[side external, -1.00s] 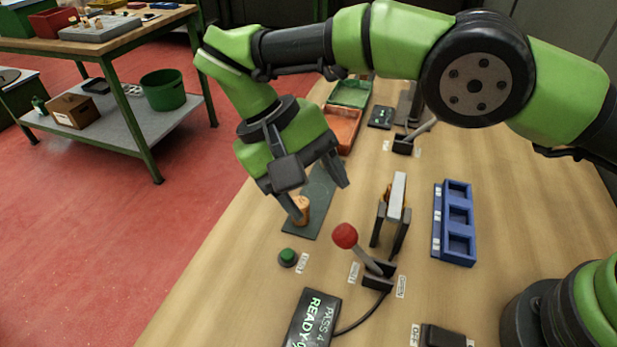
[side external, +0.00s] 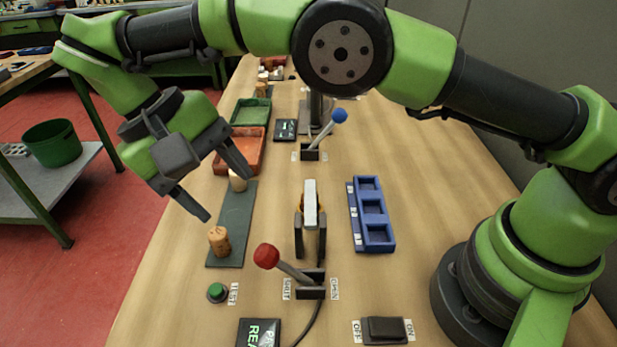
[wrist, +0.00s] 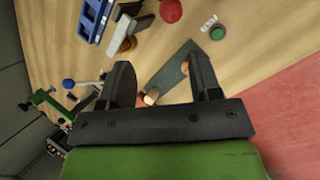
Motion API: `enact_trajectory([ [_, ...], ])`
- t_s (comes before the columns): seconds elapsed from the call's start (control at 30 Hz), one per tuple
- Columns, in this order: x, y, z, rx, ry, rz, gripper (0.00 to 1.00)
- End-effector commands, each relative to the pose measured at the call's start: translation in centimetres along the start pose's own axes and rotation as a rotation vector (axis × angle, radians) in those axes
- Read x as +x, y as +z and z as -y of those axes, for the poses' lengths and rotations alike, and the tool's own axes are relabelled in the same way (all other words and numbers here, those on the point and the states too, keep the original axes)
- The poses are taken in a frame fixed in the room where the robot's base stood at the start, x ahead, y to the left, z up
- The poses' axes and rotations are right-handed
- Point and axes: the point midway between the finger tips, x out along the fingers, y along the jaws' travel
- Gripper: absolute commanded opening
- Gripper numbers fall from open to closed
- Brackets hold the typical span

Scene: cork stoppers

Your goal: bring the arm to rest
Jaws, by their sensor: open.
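My gripper (side external: 222,187) is open and empty, raised above the left edge of the bench in the side view. Its two fingers also show in the wrist view (wrist: 165,82), spread apart. Below it a dark grey-green mat (side external: 234,222) lies on the bench. One cork stopper (side external: 219,241) stands at the mat's near end, and another (side external: 238,181) stands at its far end, close to the fingers in the picture. Both corks are partly visible in the wrist view, one (wrist: 151,97) between the fingers and one (wrist: 185,68) beside a finger.
A red-knobbed lever (side external: 266,256), a clamp-like stand (side external: 310,204), a blue three-pocket tray (side external: 385,246) and a blue-knobbed lever (side external: 339,116) stand on the bench. A green button (side external: 217,292) is near the front. Orange (side external: 262,150) and green (side external: 264,112) trays lie farther back.

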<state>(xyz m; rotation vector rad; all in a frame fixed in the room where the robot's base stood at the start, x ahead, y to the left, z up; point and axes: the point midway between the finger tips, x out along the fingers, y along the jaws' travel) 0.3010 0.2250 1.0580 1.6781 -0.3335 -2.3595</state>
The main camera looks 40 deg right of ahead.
Motion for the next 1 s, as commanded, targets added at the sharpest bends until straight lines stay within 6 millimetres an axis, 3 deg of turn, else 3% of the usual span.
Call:
enact_trajectory([
  [0.03,-1.6,0.1,-1.7,-0.001,-0.029,-0.022,0.58],
  [0.2,-5.6,1.3,-7.6,-0.011,-0.138,-0.114,0.58],
  [0.47,-8.3,6.0,-15.7,0.032,-0.322,-0.300,0.58],
  [0.7,-7.2,11.9,-20.4,0.138,-0.485,-0.512,0.58],
  [1.0,-2.9,17.3,-22.2,0.327,-0.630,-0.778,0.58],
])
